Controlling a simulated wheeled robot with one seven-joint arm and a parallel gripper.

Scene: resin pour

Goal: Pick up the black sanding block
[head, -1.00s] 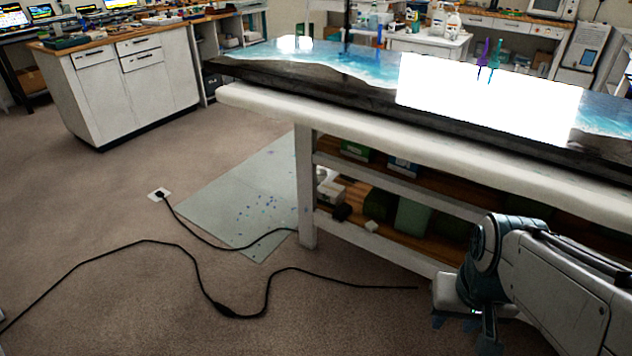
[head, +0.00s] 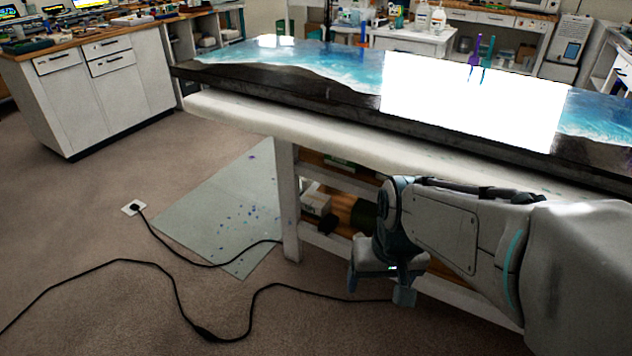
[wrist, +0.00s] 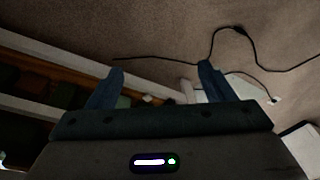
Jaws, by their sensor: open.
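My gripper (head: 378,287) hangs low in front of the table's lower shelf in the head view. In the wrist view its two blue fingers stand wide apart with nothing between them (wrist: 160,76). A small dark block (head: 327,227) lies at the left end of the lower shelf, beside a light box (head: 316,204). It may be the black sanding block, but it is too small to be sure. It is left of and above my gripper in the picture, apart from it. My arm hides the shelf further right.
The white table (head: 230,112) carries a blue-and-white resin slab (head: 340,70) with a bright glare. Its leg (head: 288,200) stands left of my gripper. A black cable (head: 180,300) runs over the carpet. A pale sheet (head: 215,220) lies on the floor; open carpet extends left.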

